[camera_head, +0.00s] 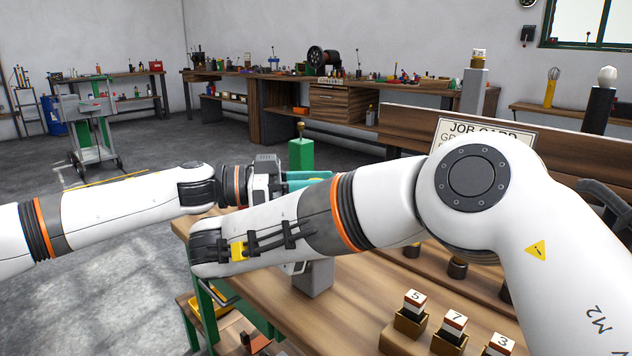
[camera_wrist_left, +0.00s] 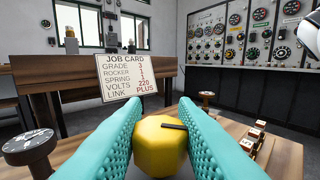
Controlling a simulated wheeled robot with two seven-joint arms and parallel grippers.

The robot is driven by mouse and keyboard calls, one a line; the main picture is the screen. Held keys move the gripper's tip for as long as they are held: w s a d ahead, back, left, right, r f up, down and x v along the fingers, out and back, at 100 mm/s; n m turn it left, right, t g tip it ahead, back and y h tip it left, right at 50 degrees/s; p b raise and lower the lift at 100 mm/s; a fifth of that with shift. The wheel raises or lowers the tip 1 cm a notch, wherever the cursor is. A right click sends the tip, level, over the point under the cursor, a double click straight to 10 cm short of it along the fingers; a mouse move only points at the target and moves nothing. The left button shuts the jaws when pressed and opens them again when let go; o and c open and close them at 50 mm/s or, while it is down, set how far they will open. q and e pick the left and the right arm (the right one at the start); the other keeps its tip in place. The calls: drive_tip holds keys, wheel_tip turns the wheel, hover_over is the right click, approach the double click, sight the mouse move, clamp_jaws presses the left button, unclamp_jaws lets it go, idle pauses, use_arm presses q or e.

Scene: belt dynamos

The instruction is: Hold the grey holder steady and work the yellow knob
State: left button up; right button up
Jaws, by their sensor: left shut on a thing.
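The yellow knob (camera_wrist_left: 160,148) shows in the left wrist view, with a dark bar mark on its top. The teal fingers of my left gripper (camera_wrist_left: 160,140) are on both sides of it, shut on it. In the head view the teal fingers (camera_head: 308,180) show behind my right forearm, which hides the knob. The grey holder (camera_head: 314,280) stands on the wooden bench, its upper part hidden by my right arm. My right arm reaches across to the left, above the holder. Its gripper fingers are hidden, so their state and contact cannot be told.
Wooden blocks numbered 5 (camera_head: 411,313), 7 (camera_head: 450,333) and 3 (camera_head: 496,346) stand at the bench front. The job card (camera_wrist_left: 124,75) stands against the raised back shelf. A dark dial (camera_wrist_left: 30,146) is left of the fingers. A green pedestal (camera_head: 301,154) stands beyond the bench.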

use_arm(q)
drive_tip(key=shift+n+t+y, duration=0.6)
drive_tip(key=shift+n+t, duration=1)
drive_tip(key=shift+t, duration=0.8)
drive_tip(key=o, duration=1)
wheel_tip(320, 180, up, 10)
